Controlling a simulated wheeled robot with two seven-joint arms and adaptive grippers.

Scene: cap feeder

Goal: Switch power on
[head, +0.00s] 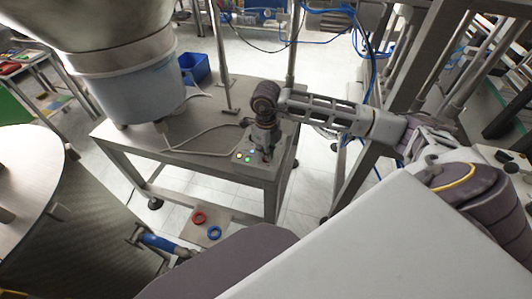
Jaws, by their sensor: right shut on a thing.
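A control box (246,156) with small lit buttons, green, white and blue, sits at the near right corner of the grey metal table. My right gripper (264,146) points down onto this box, with its arm coming in from the right. Its fingers are closed at the box, and the power switch there is hidden behind them. The fingertips are small and dark in this view.
A large feeder bowl (128,85) stands over the left of the metal table (190,150). A grey cable (205,130) lies across the tabletop. A blue bin (195,68) is behind.

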